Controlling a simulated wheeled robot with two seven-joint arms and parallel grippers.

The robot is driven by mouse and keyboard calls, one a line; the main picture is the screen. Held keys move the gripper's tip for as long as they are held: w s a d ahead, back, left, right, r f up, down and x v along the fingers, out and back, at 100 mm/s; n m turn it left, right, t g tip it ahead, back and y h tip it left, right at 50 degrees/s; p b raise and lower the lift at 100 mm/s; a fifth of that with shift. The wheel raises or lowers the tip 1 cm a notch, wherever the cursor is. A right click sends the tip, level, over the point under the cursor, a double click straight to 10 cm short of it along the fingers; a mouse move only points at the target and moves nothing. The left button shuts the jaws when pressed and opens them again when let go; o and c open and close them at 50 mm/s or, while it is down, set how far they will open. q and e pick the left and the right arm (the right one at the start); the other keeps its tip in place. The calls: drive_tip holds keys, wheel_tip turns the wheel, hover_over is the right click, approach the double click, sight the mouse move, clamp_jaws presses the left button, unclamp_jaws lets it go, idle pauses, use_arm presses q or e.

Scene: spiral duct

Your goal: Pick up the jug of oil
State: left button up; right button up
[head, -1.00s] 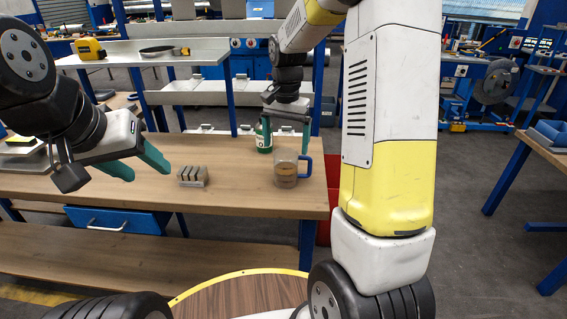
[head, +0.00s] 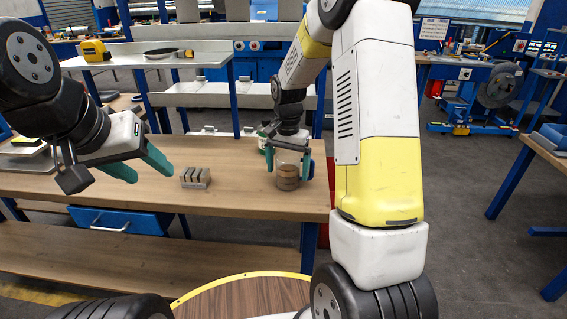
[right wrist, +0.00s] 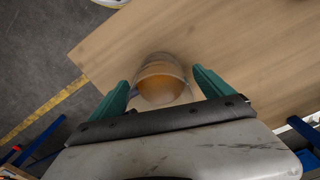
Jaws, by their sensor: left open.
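The jug of oil (head: 288,182) is a clear jug with brown liquid and a blue handle, standing upright near the right end of the wooden workbench. My right gripper (head: 289,167) is above it, pointing down, with its green fingers spread on either side of its upper part. In the right wrist view, the jug (right wrist: 160,84) lies between the open fingers, with a gap visible on each side. Whether the fingers reach below its rim I cannot tell. My left gripper (head: 150,174) is open and empty above the bench's left part.
A grey slotted block (head: 195,178) sits on the workbench (head: 235,196) left of the jug. A green bottle (head: 263,138) stands behind the jug, partly hidden by my right gripper.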

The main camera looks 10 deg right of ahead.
drive_tip(key=c, duration=1.4)
drive_tip(key=shift+c, duration=0.2)
drive_tip(key=shift+r, duration=0.15)
